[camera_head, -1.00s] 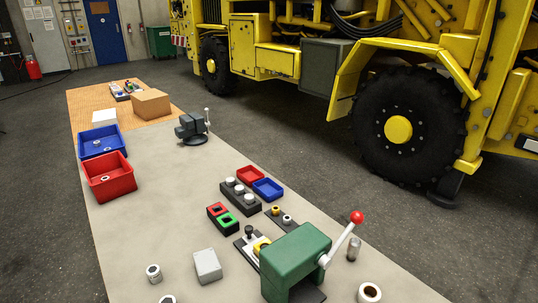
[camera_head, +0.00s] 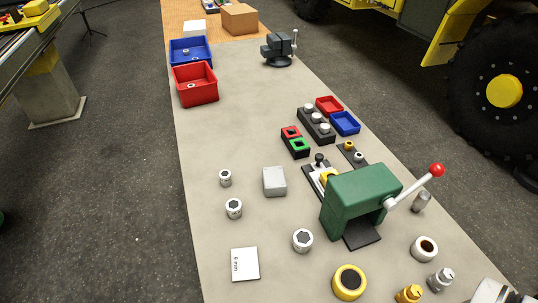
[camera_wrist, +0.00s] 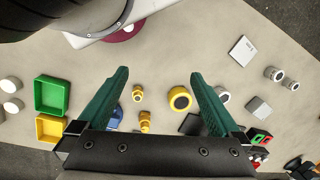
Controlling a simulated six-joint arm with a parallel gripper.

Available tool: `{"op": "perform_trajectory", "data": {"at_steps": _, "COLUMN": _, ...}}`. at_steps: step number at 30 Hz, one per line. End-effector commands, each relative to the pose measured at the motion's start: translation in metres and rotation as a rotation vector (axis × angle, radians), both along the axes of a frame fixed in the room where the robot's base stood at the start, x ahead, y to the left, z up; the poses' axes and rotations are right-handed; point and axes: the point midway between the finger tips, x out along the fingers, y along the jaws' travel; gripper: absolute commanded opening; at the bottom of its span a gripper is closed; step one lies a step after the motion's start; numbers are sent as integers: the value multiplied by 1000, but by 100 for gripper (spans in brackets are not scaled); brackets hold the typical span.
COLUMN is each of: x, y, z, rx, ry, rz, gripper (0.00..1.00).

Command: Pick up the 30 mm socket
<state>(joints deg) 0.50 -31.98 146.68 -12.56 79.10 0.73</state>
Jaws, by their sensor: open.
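Three silver sockets with dark hex openings stand on the grey table in the head view: a small socket (camera_head: 225,178), a middle one (camera_head: 234,208) and a larger one (camera_head: 303,240). I cannot read their sizes, so I cannot tell which is the 30 mm socket. In the wrist view, two sockets, one (camera_wrist: 273,73) beside another (camera_wrist: 290,86), stand at the right, apart from my gripper. A third socket (camera_wrist: 224,95) is partly hidden by the right finger.
A white card (camera_head: 245,264) with small text lies near the sockets. A grey block (camera_head: 274,181), a green press (camera_head: 361,196) with a red-knobbed lever, a yellow ring (camera_head: 349,282) and brass fittings (camera_head: 409,294) stand nearby. Red (camera_head: 194,86) and blue bins stand farther back.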

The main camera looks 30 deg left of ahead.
Motion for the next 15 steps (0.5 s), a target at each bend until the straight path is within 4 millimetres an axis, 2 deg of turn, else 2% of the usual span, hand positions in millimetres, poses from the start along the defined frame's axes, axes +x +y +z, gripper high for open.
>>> {"op": "perform_trajectory", "data": {"at_steps": 4, "x": 0, "y": 0, "z": 0, "rx": 0, "ry": 0, "rz": 0, "gripper": 100}}
{"op": "perform_trajectory", "data": {"at_steps": 5, "x": 0, "y": 0, "z": 0, "rx": 0, "ry": 0, "rz": 0, "gripper": 98}}
{"op": "perform_trajectory", "data": {"at_steps": 6, "x": 0, "y": 0, "z": 0, "rx": 0, "ry": 0, "rz": 0, "gripper": 92}}
{"op": "perform_trajectory", "data": {"at_steps": 13, "x": 0, "y": 1, "z": 0, "rx": 4, "ry": 3, "rz": -1, "gripper": 92}}
{"op": "perform_trajectory", "data": {"at_steps": 15, "x": 5, "y": 12, "z": 0, "rx": 48, "ry": 32, "rz": -9, "gripper": 92}}
